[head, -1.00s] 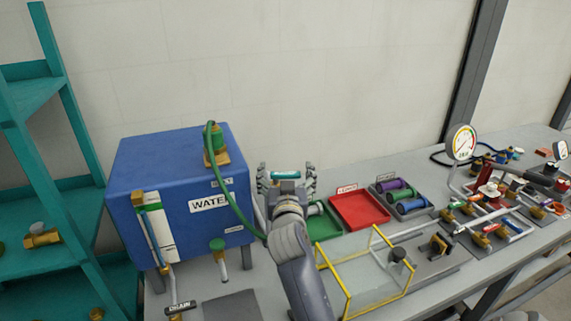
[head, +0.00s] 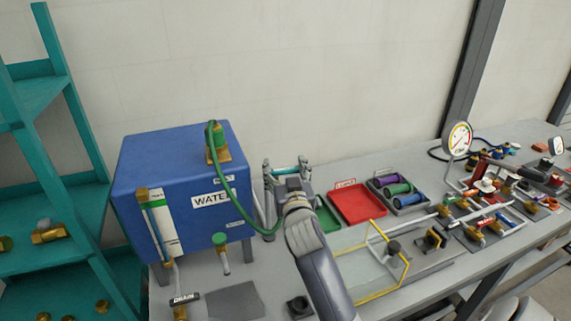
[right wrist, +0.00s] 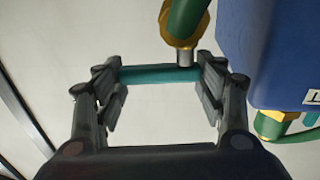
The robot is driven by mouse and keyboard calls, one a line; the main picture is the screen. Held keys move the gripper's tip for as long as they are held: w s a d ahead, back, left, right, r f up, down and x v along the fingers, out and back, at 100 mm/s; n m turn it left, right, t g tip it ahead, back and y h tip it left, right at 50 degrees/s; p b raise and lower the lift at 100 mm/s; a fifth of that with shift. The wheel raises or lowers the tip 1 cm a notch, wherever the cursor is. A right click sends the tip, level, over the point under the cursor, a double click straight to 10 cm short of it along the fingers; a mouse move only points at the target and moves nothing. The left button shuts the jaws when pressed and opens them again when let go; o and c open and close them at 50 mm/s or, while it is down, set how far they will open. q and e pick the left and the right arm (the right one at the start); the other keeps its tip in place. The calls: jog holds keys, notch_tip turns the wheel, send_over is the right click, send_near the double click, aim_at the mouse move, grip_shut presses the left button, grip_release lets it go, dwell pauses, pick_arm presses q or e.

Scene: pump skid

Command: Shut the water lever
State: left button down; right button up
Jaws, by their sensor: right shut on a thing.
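The blue water tank (head: 175,165) stands at the left of the bench with a "WATER" label on its front. A short green-topped valve or lever (head: 220,240) stands at its lower front; I cannot tell its setting. My right gripper (head: 286,168) is right of the tank, above the bench. In the right wrist view its fingers (right wrist: 160,75) are wide apart, shut on the ends of a teal bar (right wrist: 160,76). A brass and green fitting (right wrist: 184,25) shows just beyond the bar; whether they touch is unclear. My left gripper is out of view.
A green hose (head: 233,195) runs from the tank's top fitting (head: 217,145) down towards my right arm. A red tray (head: 360,205), a yellow-edged clear cover (head: 405,265) and several small valves and pipes fill the bench rightwards. Teal shelving (head: 60,170) stands at left.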

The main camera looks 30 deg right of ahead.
jog(key=shift+w+d+r+n+t+y+p, duration=0.15)
jog(key=shift+n+t+y+p, duration=0.25)
jog(key=shift+n+y+p, duration=0.4)
jog(key=shift+w+n+y, duration=0.1)
jog(key=shift+n+y, duration=0.2)
jog(key=shift+y, duration=0.6)
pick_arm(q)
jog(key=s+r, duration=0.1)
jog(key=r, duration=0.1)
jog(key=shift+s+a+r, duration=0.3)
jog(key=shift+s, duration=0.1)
pick_arm(e)
jog(key=shift+f, duration=0.2)
